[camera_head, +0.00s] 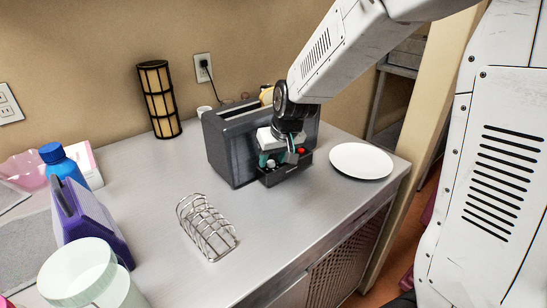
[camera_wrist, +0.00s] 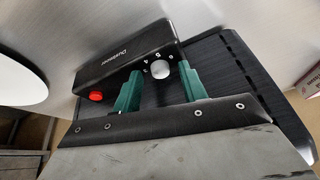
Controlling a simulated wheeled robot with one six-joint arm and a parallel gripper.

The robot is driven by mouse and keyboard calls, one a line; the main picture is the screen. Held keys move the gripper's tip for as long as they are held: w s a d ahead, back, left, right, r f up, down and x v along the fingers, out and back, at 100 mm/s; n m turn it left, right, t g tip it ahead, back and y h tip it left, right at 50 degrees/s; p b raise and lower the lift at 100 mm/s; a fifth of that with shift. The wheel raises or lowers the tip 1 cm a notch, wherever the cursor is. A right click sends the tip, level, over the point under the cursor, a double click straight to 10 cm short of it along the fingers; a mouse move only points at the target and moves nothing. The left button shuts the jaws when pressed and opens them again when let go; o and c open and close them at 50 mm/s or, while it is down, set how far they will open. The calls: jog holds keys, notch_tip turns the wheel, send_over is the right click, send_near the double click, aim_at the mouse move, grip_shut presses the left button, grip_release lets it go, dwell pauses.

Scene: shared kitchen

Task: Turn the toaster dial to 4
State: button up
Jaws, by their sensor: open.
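The dark grey toaster (camera_head: 228,153) stands on the metal counter against the wall side. Its front control panel (camera_wrist: 118,55) carries a pale round dial (camera_wrist: 158,69), a red button (camera_wrist: 96,96) and small white marks around the dial. The marks are too small to read surely, and I cannot tell the dial's setting. My gripper (camera_wrist: 160,66) is open, with its green fingers on either side of the dial. I cannot tell whether they touch it. In the head view my gripper (camera_head: 277,160) is at the toaster's front panel.
A white plate (camera_head: 361,160) lies right of the toaster, near the counter's edge. A wire toast rack (camera_head: 207,228) stands in front. A lamp (camera_head: 159,99), a blue-capped bottle (camera_head: 63,164), a purple holder (camera_head: 92,222) and a pale-lidded jar (camera_head: 80,270) are to the left.

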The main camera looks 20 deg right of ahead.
jog(key=shift+c, duration=0.2)
grip_shut()
jog(key=shift+a+m+h, duration=0.15)
jog(key=shift+m+h, duration=0.35)
jog(key=shift+m, duration=1)
jog(key=shift+o, duration=0.2)
grip_release()
